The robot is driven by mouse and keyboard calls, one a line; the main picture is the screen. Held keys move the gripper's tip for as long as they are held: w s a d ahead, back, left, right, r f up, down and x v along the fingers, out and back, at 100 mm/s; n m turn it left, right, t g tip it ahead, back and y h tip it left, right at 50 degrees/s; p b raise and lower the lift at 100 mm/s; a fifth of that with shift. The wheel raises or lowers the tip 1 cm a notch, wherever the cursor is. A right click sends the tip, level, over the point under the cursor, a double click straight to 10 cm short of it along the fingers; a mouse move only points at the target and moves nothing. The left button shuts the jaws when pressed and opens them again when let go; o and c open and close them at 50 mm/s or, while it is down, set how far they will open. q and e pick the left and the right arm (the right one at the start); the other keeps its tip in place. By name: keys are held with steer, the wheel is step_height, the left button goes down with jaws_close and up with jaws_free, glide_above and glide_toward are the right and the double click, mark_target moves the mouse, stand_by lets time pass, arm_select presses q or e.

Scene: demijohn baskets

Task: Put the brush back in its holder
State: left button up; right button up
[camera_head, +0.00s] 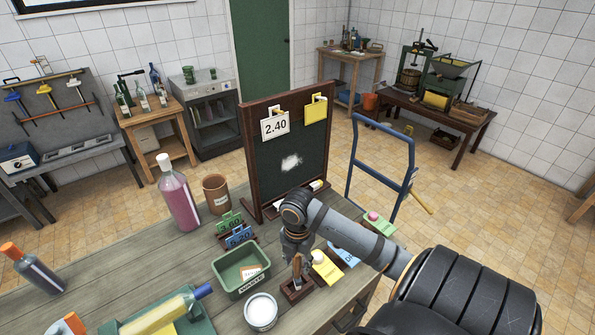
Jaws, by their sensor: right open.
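A small brown wooden piece, which looks like the brush (297,267), stands roughly upright at a dark wooden block that looks like its holder (297,290), near the front of the table. I cannot tell how deep it sits in the holder. My right gripper (296,252) comes in from the right and points down just above and around the top of the brush. It is open; its fingers are partly hidden, and I cannot tell whether they touch the brush. My left gripper is not in view.
A green tub (227,279) and a white tin (261,311) stand left of the holder. Yellow and blue cards (326,268) lie close on its right. A framed chalkboard (284,185) rises behind, with a pink bottle (178,200) and a brown pot (216,195) to its left.

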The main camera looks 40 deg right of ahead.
step_height(320, 180, up, 11)
steer(key=shift+r+b, duration=0.1)
steer(key=shift+b, duration=0.45)
